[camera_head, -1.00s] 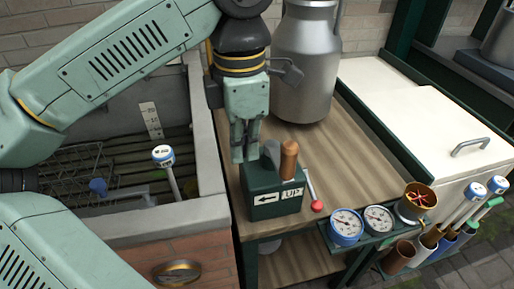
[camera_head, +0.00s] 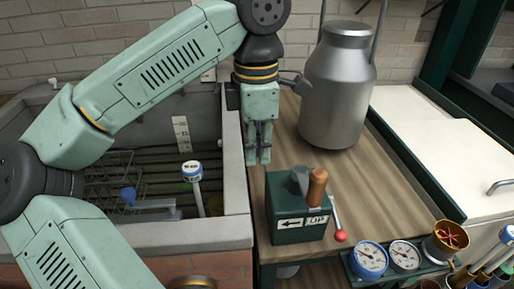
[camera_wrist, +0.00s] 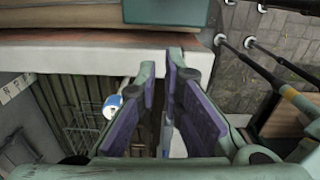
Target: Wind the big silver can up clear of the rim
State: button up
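The big silver can (camera_head: 337,95) stands upright at the back of the wooden top in the head view, with a grey rod on each side of its neck. A green box (camera_head: 292,230) marked with an arrow and "UP" sits on the front of the top. It carries a brown wooden grip (camera_head: 318,187) and a lever with a red knob (camera_head: 340,235). My gripper (camera_head: 258,160) points down behind and left of the box, apart from it. In the wrist view its fingers (camera_wrist: 162,65) are slightly apart and hold nothing. The can is not in the wrist view.
A grey-walled basin (camera_head: 237,150) with a wire rack and a blue-topped gauge (camera_head: 192,172) lies left of the top. Two dials (camera_head: 369,258) and a brass cup (camera_head: 446,243) sit at front right. A white lidded chest (camera_head: 440,150) stands right.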

jog(key=shift+o, duration=1.2)
